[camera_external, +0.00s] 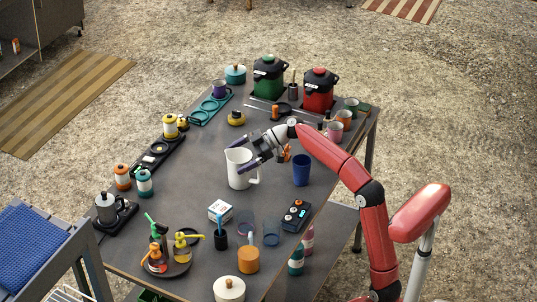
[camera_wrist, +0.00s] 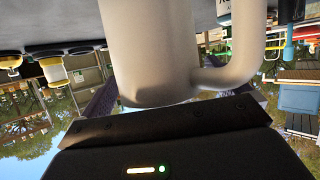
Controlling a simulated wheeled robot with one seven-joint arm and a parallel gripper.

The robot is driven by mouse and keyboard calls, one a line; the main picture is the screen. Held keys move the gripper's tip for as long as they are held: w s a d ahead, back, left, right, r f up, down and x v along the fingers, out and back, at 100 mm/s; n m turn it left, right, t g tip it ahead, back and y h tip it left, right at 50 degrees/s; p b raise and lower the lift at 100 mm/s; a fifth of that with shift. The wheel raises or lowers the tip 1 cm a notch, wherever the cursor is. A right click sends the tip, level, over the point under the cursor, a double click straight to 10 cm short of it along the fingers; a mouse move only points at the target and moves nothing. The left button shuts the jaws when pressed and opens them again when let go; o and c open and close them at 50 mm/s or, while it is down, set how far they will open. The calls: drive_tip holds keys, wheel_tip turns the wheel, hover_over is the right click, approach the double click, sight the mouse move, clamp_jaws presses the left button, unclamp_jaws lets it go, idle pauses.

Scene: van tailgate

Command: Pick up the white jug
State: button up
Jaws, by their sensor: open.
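The white jug (camera_external: 239,172) stands upright near the middle of the dark table, its handle toward the right in the external view. It fills the middle of the wrist view (camera_wrist: 157,55), which looks upside down, with the handle (camera_wrist: 235,65) at right. My gripper (camera_external: 242,154) is at the jug's upper part, coming from the right. Its dark purple fingers are open, one on each side of the jug, and also show at both sides in the wrist view (camera_wrist: 175,97). I cannot tell whether either finger touches the jug.
A blue cup (camera_external: 302,170) stands close to the right, under my arm. A white box (camera_external: 221,210) and a black device (camera_external: 295,215) lie nearer the front. Red (camera_external: 319,90) and green (camera_external: 269,78) cookers stand at the back. Table left of the jug is clear.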

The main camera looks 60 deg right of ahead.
drive_tip(key=c, duration=1.7)
drive_tip(key=shift+r, duration=0.15)
wheel_tip(320, 180, up, 9)
drive_tip(key=p, duration=0.3)
drive_tip(key=shift+s+a+r, duration=0.1)
